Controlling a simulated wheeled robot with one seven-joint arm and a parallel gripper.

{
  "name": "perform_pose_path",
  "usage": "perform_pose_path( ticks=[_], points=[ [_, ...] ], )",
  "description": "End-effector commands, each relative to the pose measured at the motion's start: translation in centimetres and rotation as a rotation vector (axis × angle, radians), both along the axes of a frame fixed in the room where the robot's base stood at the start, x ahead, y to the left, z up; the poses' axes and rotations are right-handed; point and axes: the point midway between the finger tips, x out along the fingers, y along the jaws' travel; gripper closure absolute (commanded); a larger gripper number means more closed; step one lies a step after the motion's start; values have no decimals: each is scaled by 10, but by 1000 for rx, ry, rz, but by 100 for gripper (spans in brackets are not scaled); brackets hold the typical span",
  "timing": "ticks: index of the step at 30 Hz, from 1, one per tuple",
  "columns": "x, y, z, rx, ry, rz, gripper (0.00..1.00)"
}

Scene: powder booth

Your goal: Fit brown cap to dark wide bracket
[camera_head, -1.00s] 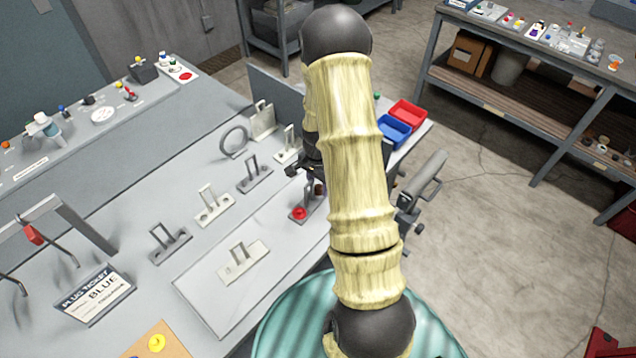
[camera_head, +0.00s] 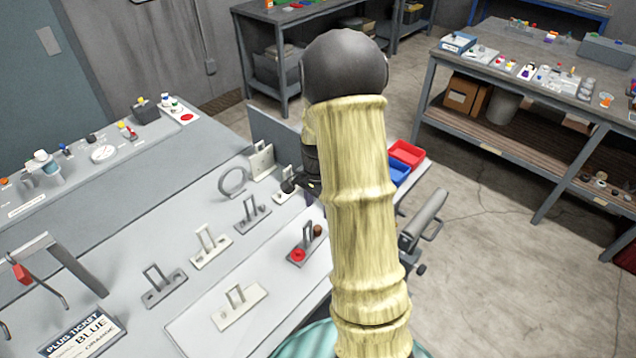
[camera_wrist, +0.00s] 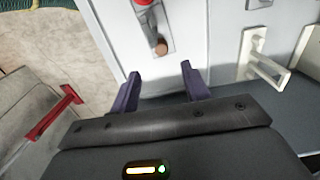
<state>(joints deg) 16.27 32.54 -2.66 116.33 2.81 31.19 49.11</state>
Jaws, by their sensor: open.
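The brown cap (camera_head: 318,230) is at the far end of a dark bracket (camera_head: 306,247), with a red cap (camera_head: 298,255) at the near end. In the wrist view the brown cap (camera_wrist: 160,47) stands on the bracket's end plate (camera_wrist: 152,25), beside the red cap (camera_wrist: 143,2). I cannot tell how deeply it is seated. My gripper (camera_wrist: 160,84) is open and empty, with the brown cap just beyond and apart from its two purple fingers. In the head view my arm hides most of the gripper.
Other brackets stand to the left: a dark one (camera_head: 252,213), a pale one (camera_head: 211,248), another dark one (camera_head: 163,288) and a cream one (camera_head: 239,308). A grey ring (camera_head: 233,182) stands behind. Red (camera_head: 407,153) and blue (camera_head: 398,172) bins lie right of my arm.

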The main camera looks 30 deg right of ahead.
Motion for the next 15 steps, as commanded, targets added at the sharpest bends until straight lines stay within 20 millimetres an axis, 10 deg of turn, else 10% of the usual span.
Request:
perform_pose_path(
  ticks=[15],
  points=[
    [1,0,84,-1,-1,2,53]
  ],
)
